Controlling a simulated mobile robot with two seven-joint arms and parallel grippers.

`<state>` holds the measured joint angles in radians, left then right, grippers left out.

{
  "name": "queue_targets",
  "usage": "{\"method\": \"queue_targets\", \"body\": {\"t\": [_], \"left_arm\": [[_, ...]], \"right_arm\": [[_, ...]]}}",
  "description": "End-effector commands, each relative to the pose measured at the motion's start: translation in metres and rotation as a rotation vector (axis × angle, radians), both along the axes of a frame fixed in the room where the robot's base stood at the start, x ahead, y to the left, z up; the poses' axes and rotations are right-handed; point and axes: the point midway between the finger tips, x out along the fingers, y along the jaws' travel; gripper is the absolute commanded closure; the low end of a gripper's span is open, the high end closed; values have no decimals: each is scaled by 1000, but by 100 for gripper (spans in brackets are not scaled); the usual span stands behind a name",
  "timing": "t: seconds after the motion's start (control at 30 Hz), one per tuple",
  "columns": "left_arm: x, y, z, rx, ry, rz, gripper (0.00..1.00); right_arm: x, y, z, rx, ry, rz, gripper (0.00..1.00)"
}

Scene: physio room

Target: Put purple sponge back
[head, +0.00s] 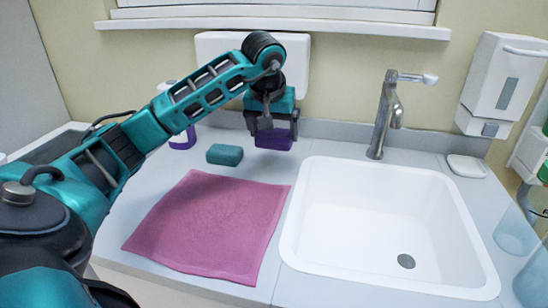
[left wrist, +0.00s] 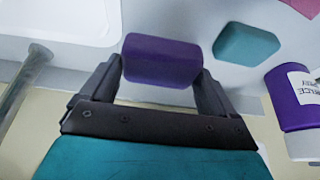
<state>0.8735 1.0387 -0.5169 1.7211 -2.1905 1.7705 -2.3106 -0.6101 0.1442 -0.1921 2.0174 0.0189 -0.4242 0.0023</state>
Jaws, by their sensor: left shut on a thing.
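The purple sponge (head: 274,139) is held between the fingers of my left gripper (head: 272,130) over the back of the counter, left of the sink. In the left wrist view the purple sponge (left wrist: 162,60) sits between both fingertips of the left gripper (left wrist: 160,82). Whether the sponge touches the counter I cannot tell. A teal sponge (head: 225,154) lies on the counter just left of it, and it also shows in the left wrist view (left wrist: 246,44). My right gripper is not in view.
A white sink (head: 385,225) with a grey tap (head: 386,115) is on the right. A pink cloth (head: 210,225) lies flat in front of the sponges. A purple bottle (left wrist: 290,98) stands beyond the teal sponge. A soap dish (head: 466,166) sits right of the tap.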

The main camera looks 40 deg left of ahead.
Motion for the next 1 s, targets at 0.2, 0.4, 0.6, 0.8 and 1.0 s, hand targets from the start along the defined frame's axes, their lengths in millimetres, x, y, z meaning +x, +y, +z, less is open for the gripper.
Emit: {"method": "queue_targets", "body": {"t": [0.2,0.4,0.6,0.8,1.0], "left_arm": [[0,0,-24,-1,0,0,35],[0,-1,-52,-3,1,-1,35],[0,0,-61,0,-1,0,35],[0,0,-61,0,-1,0,35],[0,0,-63,-1,-3,-1,1]], "right_arm": [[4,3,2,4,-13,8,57],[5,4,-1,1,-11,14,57],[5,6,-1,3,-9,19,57],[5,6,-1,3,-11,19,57],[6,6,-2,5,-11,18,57]]}}
